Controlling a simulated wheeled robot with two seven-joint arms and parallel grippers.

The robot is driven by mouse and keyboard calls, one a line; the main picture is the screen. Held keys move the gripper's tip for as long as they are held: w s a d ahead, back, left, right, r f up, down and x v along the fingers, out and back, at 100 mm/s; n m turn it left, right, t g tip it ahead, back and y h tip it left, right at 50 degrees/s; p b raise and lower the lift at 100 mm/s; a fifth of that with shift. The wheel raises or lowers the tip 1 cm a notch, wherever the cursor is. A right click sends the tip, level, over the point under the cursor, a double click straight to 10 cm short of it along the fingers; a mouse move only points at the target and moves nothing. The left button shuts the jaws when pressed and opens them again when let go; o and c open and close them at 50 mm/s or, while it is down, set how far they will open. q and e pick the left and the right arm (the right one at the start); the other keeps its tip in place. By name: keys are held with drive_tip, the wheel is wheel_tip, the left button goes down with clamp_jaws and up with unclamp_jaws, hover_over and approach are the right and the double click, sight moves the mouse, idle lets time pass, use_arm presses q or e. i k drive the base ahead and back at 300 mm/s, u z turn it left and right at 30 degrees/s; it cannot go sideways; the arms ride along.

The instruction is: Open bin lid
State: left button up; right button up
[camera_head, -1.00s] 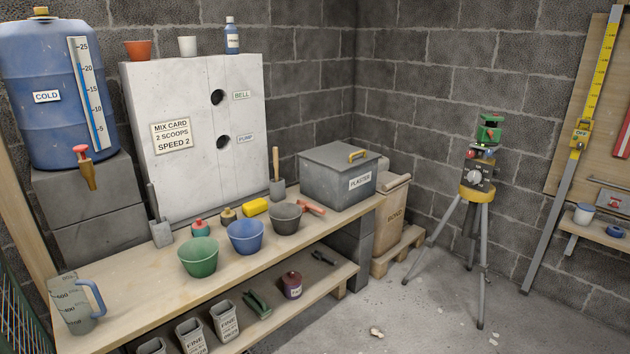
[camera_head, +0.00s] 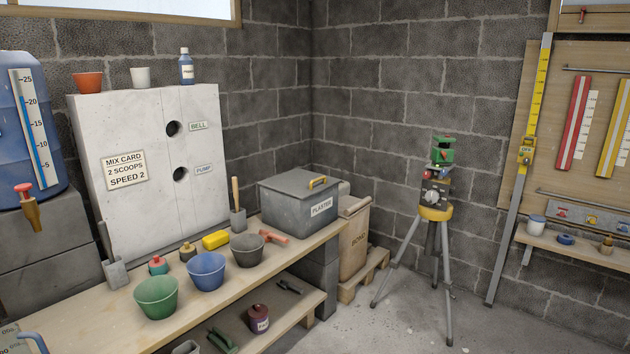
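The bin is a grey box labelled PLASTER (camera_head: 290,216) at the right end of the wooden bench. Its flat grey lid (camera_head: 290,190) is shut. Neither of my grippers shows in the head view.
The bench (camera_head: 115,310) also holds a green bowl (camera_head: 156,298), a blue bowl (camera_head: 207,272), a dark grey bowl (camera_head: 247,250), a yellow sponge (camera_head: 215,240) and a red-handled tool (camera_head: 272,236) near the bin. A tripod (camera_head: 436,212) stands on the floor to the right.

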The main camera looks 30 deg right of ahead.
sight(301, 184)
drive_tip(key=z, duration=0.7)
drive_tip(key=i, duration=0.9)
drive_tip(key=z, duration=0.6)
drive_tip(key=i, duration=1.2)
drive_tip(key=u, duration=0.45)
